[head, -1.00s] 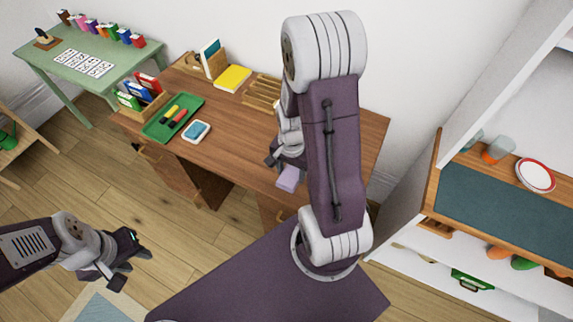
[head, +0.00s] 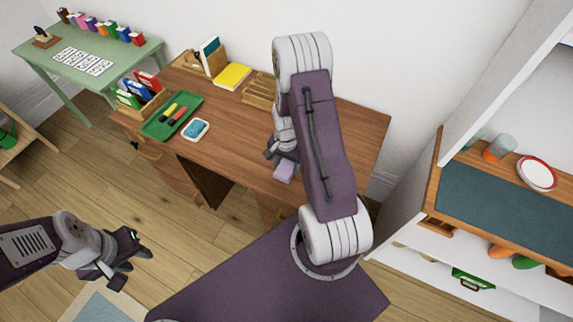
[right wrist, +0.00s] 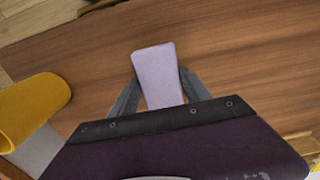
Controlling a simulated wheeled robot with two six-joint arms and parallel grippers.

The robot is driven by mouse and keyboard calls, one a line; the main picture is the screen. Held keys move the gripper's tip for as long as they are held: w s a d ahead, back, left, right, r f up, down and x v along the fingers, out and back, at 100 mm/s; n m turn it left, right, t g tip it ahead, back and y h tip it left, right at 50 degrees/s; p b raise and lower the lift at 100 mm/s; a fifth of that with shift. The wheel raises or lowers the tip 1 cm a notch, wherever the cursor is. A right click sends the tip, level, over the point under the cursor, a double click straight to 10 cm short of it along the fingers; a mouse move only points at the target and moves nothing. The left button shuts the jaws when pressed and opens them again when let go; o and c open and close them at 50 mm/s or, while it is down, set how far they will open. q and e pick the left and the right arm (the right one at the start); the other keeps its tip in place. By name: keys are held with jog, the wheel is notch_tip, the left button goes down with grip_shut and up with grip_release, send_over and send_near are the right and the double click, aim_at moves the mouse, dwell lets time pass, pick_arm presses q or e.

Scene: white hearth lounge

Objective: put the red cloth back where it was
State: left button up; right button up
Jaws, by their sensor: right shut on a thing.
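I see no red cloth in these views. My right gripper (right wrist: 155,90) is shut on a pale lavender piece (right wrist: 155,72), flat-faced and wider at its far end, above the brown wood desk (right wrist: 230,60). In the head view the lavender piece (head: 284,172) shows near the desk's front edge, just left of my right arm, which hides part of the gripper. My left gripper (head: 132,265) is open and empty over the floor at the lower left.
The desk (head: 225,150) holds a green tray (head: 155,128) with markers, a blue-topped white dish (head: 195,130), a yellow book (head: 232,76) and a slotted wooden rack (head: 262,90). A yellow rounded thing (right wrist: 35,105) shows in the wrist view. Shelves stand right.

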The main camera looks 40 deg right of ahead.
aim_at(286, 167)
jog(key=shift+f, duration=0.15)
jog(key=o, duration=1.5)
jog(key=shift+c, duration=0.2)
notch_tip(286, 167, up, 12)
jog(key=p, duration=0.1)
jog(key=s+a+r+n, duration=0.2)
jog(key=s+a+n, duration=0.2)
jog(key=a+n, duration=0.2)
jog(key=s+a+r+n+t, duration=0.1)
jog(key=s+a+r+n, duration=0.1)
jog(key=s+a+n, duration=0.2)
jog(key=a+n, duration=0.2)
jog(key=shift+a+r, duration=0.35)
jog(key=shift+a, duration=0.05)
jog(key=shift+a, duration=0.1)
